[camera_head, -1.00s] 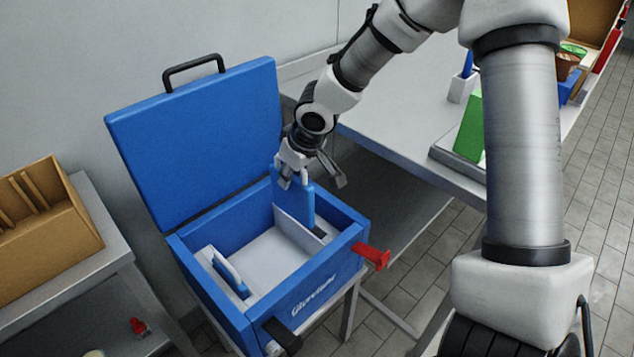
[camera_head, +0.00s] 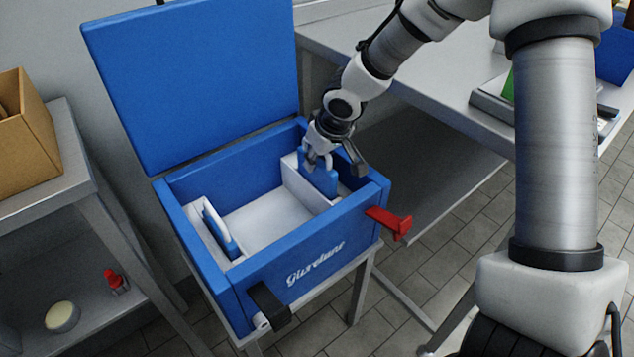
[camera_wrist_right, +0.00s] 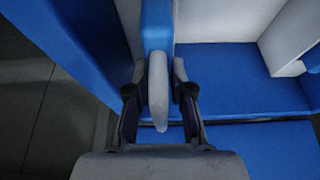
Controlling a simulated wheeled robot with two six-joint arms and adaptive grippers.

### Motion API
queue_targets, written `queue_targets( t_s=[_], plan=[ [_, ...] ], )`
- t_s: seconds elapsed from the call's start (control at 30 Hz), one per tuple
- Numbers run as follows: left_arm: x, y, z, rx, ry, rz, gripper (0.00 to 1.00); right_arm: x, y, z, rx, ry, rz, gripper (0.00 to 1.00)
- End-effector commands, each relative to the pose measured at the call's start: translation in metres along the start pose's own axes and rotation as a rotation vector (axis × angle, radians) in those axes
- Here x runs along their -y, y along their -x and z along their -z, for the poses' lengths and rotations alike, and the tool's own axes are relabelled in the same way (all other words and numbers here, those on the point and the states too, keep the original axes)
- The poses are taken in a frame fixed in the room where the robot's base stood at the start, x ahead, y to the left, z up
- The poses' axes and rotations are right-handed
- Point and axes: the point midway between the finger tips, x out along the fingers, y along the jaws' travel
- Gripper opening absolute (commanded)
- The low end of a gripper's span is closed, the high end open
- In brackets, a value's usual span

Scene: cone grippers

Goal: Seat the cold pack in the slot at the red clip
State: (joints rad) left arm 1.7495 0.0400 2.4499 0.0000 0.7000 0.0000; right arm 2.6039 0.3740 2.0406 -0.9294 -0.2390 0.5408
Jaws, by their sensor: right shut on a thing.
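The blue cold pack (camera_head: 321,184) with a white handle is at the right end of the open blue cooler box (camera_head: 220,280), by the white divider (camera_head: 297,183). My right gripper (camera_head: 317,160) is shut on its handle, which also shows between the fingers in the right wrist view (camera_wrist_right: 158,85). The pack stands upright, its lower part down at the slot between divider and right wall; whether it touches the bottom is hidden. The red clip (camera_head: 390,222) sticks out at the box's front right corner. My left gripper is not in view.
Another blue pack (camera_head: 218,230) with a white handle stands in the left slot, near the black clip (camera_head: 268,308). The raised lid (camera_head: 190,80) stands behind. A grey table (camera_head: 430,75) lies to the right, a shelf with a cardboard box (camera_head: 30,140) to the left.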

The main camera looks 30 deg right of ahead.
Motion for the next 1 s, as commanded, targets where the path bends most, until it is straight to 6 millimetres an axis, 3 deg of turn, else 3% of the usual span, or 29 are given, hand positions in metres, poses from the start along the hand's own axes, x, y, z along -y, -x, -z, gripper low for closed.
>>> queue_targets(
  t_s=[0.1, 0.2, 0.57, 0.6, 0.63, 1.0],
  plan=[
    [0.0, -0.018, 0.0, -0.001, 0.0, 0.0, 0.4, 0.0, -0.024, -0.011, 0.002, 0.002, 0.0, 0.0],
    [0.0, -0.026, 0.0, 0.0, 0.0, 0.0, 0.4, 0.0, -0.036, -0.015, 0.001, 0.001, 0.0, 0.0],
    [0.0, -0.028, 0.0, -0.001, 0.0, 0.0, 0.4, 0.0, -0.038, -0.016, 0.0, 0.0, 0.0, 0.0],
    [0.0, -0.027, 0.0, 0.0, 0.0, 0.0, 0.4, 0.0, -0.037, -0.016, 0.001, 0.0, 0.0, 0.28],
    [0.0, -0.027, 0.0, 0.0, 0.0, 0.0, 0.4, 0.0, -0.036, -0.015, 0.001, 0.0, 0.0, 0.32],
    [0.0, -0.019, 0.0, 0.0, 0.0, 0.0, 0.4, 0.0, -0.03, -0.013, 0.001, 0.001, 0.0, 0.32]
  ],
)
